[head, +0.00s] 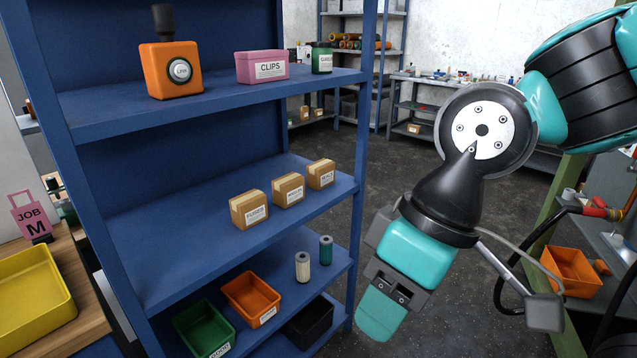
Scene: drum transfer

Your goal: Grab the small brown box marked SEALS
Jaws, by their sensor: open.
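Three small brown boxes stand in a row on the middle shelf of the blue rack. The rightmost one (321,174) has a small white label that seems to read SEALS, though the print is tiny. The middle brown box (289,190) has a label I cannot read surely, and the left brown box (249,210) seems to read FUSES. My gripper (379,316) hangs in front of the aisle, to the right of the rack and lower in the picture than the boxes. It is open, apart from the boxes, with nothing seen in it; one finger hides the other.
The rack's right front post (362,150) stands between the boxes and my arm in the picture. The top shelf holds an orange gauge block (171,70) and a pink CLIPS box (262,66). An orange bin (570,272) sits right.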

